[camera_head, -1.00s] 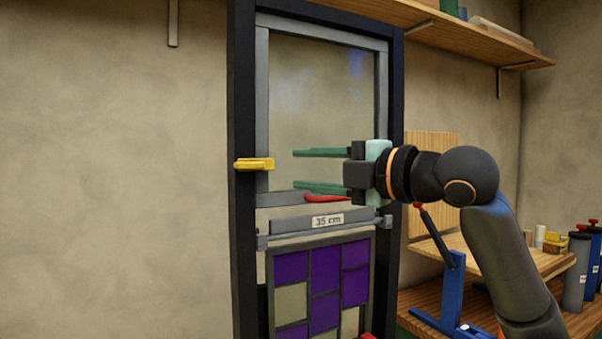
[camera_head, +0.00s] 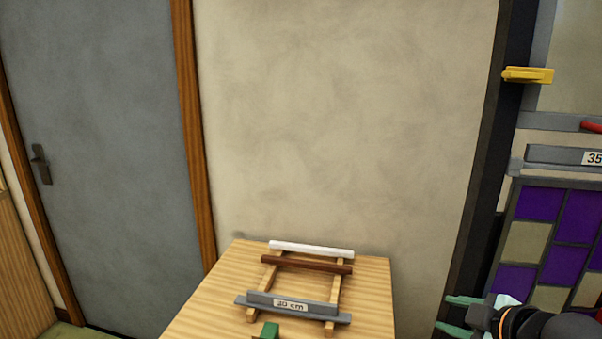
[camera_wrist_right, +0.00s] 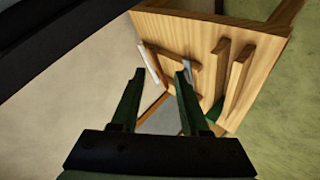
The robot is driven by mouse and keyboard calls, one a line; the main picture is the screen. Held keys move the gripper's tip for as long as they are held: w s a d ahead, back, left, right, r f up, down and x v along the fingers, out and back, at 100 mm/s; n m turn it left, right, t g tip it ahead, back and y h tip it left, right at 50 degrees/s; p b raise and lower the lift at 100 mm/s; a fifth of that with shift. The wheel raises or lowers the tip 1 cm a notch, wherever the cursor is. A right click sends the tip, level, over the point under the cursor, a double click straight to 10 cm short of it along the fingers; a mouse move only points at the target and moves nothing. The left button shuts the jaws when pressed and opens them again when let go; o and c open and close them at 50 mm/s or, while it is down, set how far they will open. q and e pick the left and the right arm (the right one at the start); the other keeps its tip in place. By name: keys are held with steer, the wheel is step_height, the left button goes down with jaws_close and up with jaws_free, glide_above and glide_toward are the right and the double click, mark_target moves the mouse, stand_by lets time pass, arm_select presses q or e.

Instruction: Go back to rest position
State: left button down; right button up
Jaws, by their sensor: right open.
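My right gripper (camera_head: 443,313) is at the lower right of the head view, low in front of the dark upright frame (camera_head: 497,130) and beside the purple and pale leaded panel (camera_head: 548,235). Its green fingers are apart with nothing between them. In the right wrist view the two fingers (camera_wrist_right: 160,85) also stand open and empty, with the wooden table beyond them. My left gripper is in neither view.
A wooden table (camera_head: 212,300) carries a rack with a white bar (camera_head: 311,249), a brown bar (camera_head: 307,264) and a grey bar labelled 30 cm (camera_head: 318,312). A green piece (camera_head: 270,329) sits at its front. A yellow clamp (camera_head: 528,75) is on the frame. A grey door (camera_head: 95,150) stands left.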

steer(key=s+a+f+m+g, duration=0.2)
steer(key=s+f, duration=0.3)
steer(key=f, duration=0.2)
steer(key=s+a+f+m+g, duration=0.1)
steer(key=s+a+f+m, duration=0.2)
steer(key=f, duration=0.4)
steer(key=s+f+m+g+h, duration=0.1)
steer(key=s+f+m+g, duration=0.15)
steer(key=s+f, duration=0.4)
steer(key=s+f+m+g+h, duration=0.1)
steer(key=s+f+m+g, duration=0.15)
steer(key=s, duration=0.75)
steer(key=w+a+f+t+y, duration=0.1)
steer(key=w+a+f+t, duration=0.1)
steer(key=f, duration=0.3)
steer(key=w+a+f+t+y, duration=0.1)
steer(key=w+a+f+t, duration=0.1)
steer(key=f+t, duration=0.2)
steer(key=shift+w+a+f+m+t, duration=0.15)
steer(key=shift+a+f+m+t, duration=0.2)
steer(key=shift+f, duration=0.75)
